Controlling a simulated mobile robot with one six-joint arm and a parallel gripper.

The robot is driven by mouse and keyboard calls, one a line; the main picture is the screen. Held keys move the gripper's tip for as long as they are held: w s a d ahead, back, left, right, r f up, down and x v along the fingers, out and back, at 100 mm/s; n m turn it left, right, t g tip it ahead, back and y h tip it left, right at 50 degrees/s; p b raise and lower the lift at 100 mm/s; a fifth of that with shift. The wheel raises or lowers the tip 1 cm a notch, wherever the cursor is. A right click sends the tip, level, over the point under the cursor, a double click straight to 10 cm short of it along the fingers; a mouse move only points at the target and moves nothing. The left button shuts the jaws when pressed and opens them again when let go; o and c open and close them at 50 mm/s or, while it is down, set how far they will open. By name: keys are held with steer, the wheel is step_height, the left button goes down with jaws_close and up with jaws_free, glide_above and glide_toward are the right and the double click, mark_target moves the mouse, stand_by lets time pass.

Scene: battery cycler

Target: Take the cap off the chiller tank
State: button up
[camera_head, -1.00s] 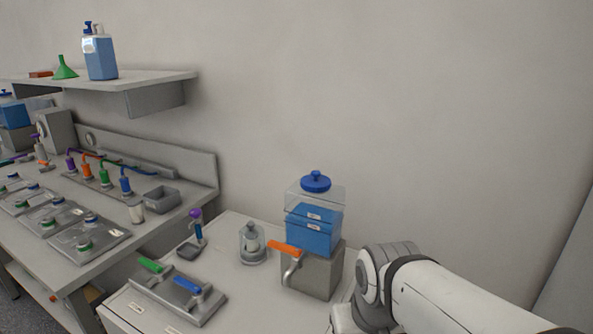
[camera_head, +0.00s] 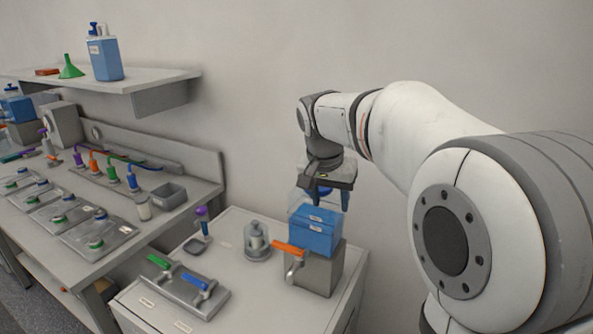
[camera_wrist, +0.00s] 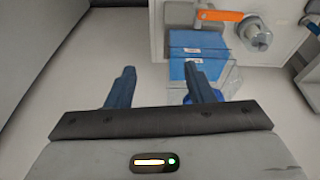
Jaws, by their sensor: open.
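The chiller tank (camera_head: 316,240) is a clear box with blue liquid, standing on a grey block on the right of the white cabinet. My gripper (camera_head: 328,203) is open and empty over the tank's top in the head view. The blue cap (camera_head: 323,190) is mostly hidden behind my gripper there. In the wrist view the fingers (camera_wrist: 161,72) are spread apart. The tank (camera_wrist: 198,42) lies beyond the right finger. A blue edge of the cap (camera_wrist: 218,94) shows beside and behind that finger, not centred between the two fingers.
An orange-handled valve (camera_head: 290,252) is on the front of the tank's block. A clear jar (camera_head: 257,241) and a tray with green and blue handles (camera_head: 186,287) stand to its left. A plain wall is behind. A bench with fixtures (camera_head: 70,225) is at the left.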

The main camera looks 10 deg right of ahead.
steer(key=w+a+r+m+h+p, duration=0.1)
steer(key=w+r+m, duration=0.15)
steer(key=w, duration=0.45)
steer(key=w+a+r+m+h+p, duration=0.1)
steer(key=w+a+r+m+p, duration=0.15)
steer(key=w, duration=0.45)
steer(key=x, duration=0.4)
steer(key=d+p+x, duration=0.1)
steer(key=x, duration=0.2)
steer(key=shift+w+d+f, duration=0.1)
steer(key=shift+d+f, duration=0.05)
steer(key=shift+f, duration=0.05)
jaws_close()
